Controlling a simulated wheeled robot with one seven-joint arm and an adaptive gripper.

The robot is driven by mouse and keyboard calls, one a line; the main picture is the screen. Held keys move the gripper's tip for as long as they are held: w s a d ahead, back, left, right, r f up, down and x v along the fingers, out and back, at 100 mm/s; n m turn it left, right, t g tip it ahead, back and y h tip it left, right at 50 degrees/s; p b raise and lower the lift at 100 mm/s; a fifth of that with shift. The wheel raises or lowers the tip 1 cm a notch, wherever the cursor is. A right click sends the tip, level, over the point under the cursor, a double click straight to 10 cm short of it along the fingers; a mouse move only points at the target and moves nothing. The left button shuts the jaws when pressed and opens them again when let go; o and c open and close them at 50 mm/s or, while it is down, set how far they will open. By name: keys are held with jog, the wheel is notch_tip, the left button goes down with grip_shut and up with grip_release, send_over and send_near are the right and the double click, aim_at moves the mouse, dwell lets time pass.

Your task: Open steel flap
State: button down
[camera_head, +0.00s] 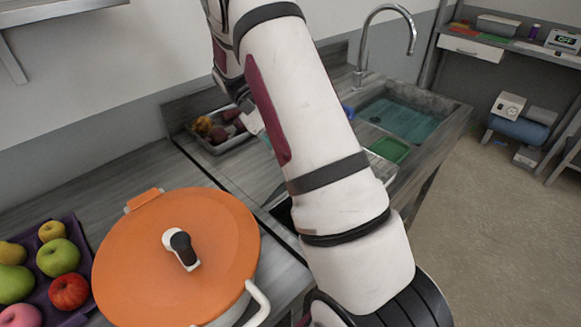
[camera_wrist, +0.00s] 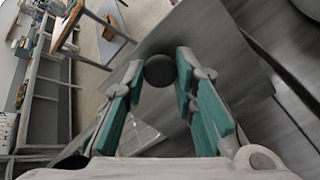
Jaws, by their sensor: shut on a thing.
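In the wrist view my gripper (camera_wrist: 160,76) has its teal-padded fingers on both sides of a dark round knob (camera_wrist: 160,70) and is shut on it. A grey panel (camera_wrist: 205,35), which looks like the steel flap, lies behind and beside the knob. Its edges are hard to make out, and I cannot tell how far it is open. In the head view my arm covers the knob and most of the flap area. My gripper is largely hidden there too.
An orange-lidded pot (camera_head: 215,225) stands on the counter left of my arm, near a purple fruit tray (camera_head: 75,225). Behind are a metal food tray (camera_head: 212,147) and a sink (camera_head: 440,105) with a tap (camera_head: 362,50). A green tray (camera_head: 390,150) lies right of my arm. Floor at right is open.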

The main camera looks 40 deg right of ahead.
jog(key=shift+w+a+g+b, duration=0.1)
jog(key=shift+w+g+b, duration=0.9)
jog(key=shift+w+b, duration=0.35)
jog(key=shift+w, duration=0.1)
jog(key=c, duration=1.3)
grip_release()
jog(key=shift+r, duration=0.1)
